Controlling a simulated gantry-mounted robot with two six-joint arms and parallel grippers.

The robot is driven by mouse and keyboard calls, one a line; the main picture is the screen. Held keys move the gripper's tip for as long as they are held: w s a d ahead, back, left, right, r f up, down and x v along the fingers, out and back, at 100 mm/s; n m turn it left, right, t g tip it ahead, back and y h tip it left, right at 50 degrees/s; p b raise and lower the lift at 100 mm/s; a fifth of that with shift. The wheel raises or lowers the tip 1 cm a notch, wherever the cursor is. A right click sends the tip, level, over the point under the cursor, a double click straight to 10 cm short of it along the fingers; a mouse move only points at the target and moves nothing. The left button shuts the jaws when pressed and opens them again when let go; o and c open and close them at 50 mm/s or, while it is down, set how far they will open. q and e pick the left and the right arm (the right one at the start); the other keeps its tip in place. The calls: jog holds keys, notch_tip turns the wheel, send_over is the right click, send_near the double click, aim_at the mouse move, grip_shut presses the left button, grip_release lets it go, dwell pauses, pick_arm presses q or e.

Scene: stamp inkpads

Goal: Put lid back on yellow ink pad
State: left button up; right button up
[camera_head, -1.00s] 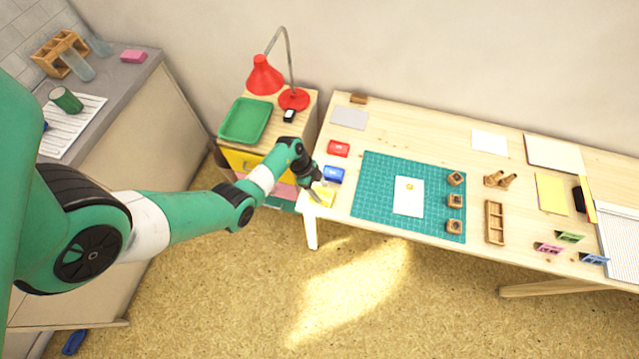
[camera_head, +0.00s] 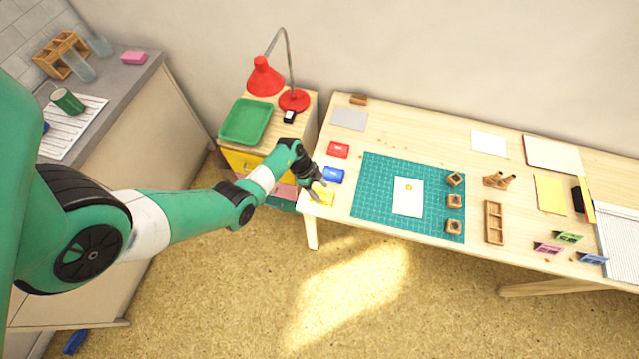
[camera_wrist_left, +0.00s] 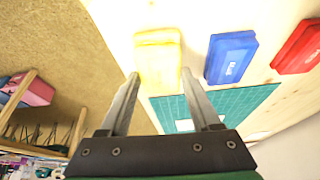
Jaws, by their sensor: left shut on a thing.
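The yellow ink pad (camera_head: 325,197) is at the left front corner of the wooden table. My left gripper (camera_head: 318,192) is right at it, its fingers pointing down. In the left wrist view a pale yellow block (camera_wrist_left: 158,60) lies at the tips of my left gripper (camera_wrist_left: 161,73), one finger on each side. The gripper is shut on this yellow piece, which seems to be the lid. I cannot tell where lid and pad part, or whether the lid is fully seated. My right gripper is not in view.
A blue ink pad (camera_head: 333,175) lies just behind the yellow one, and a red ink pad (camera_head: 339,149) behind that. A green cutting mat (camera_head: 370,190) with a white card (camera_head: 408,197) lies to the right. The table's left edge is very close to the gripper.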

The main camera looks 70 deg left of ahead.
pick_arm(q)
jog(key=shift+f, duration=0.5)
dwell(0.9)
dwell(0.6)
jog(key=o, duration=1.4)
notch_tip(320, 180, up, 7)
jog(key=p, duration=0.8)
grip_shut()
